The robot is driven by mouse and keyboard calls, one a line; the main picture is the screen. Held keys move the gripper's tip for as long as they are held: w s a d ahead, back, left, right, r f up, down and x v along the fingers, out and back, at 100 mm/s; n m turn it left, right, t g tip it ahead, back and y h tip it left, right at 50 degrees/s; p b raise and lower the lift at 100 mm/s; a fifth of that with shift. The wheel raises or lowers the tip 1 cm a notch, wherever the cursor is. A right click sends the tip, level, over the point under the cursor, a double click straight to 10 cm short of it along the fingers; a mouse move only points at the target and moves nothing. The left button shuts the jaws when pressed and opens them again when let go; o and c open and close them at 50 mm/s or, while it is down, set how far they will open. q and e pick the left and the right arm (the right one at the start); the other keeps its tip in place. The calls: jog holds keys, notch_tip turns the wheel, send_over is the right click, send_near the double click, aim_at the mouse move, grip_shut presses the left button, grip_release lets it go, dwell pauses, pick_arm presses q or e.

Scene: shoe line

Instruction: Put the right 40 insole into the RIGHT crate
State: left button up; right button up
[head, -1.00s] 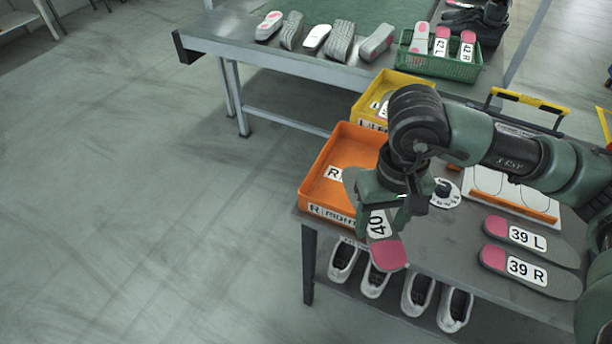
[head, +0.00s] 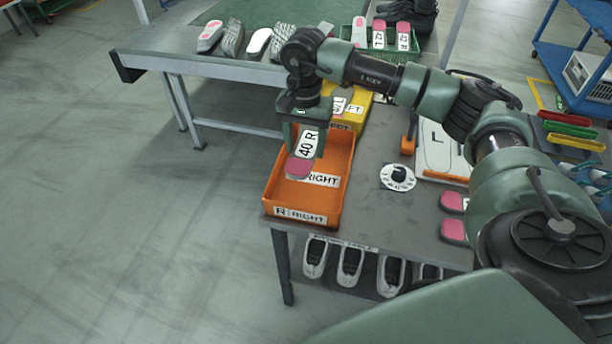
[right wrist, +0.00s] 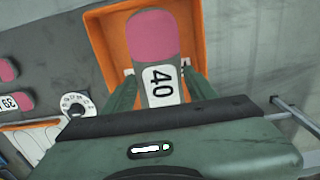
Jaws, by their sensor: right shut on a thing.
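The right 40 insole (head: 299,167) is grey with a pink heel and a white label reading 40 R. My right gripper (head: 304,139) is shut on it and holds it over the orange RIGHT crate (head: 343,192). In the right wrist view the insole (right wrist: 153,40) lies between the fingers of the right gripper (right wrist: 160,92), pink end outward, with the crate's orange wall (right wrist: 110,45) around it. The crate's floor shows a RIGHT label and no other insole where I can see. My left gripper is not in view.
A yellow crate (head: 352,118) stands directly behind the orange one, partly hidden by my arm. A round dial (head: 398,177) and a white board (head: 440,150) lie to the right. Two pink-ended insoles sit near my arm. Shoes stand on the shelf below.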

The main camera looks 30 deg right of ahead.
send_over(305, 187)
notch_tip(305, 187, down, 8)
jog(key=shift+r+p, duration=0.1)
jog(key=shift+p, duration=0.3)
notch_tip(305, 187, down, 4)
jog(key=shift+s+f, duration=0.1)
jog(key=shift+f, duration=0.2)
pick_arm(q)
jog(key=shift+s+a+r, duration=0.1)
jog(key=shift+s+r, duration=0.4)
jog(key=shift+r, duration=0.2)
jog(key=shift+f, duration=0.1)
pick_arm(e)
jog(key=shift+f, duration=0.2)
jog(key=o, duration=1.3)
jog(key=shift+r, duration=0.1)
jog(key=shift+r, duration=0.1)
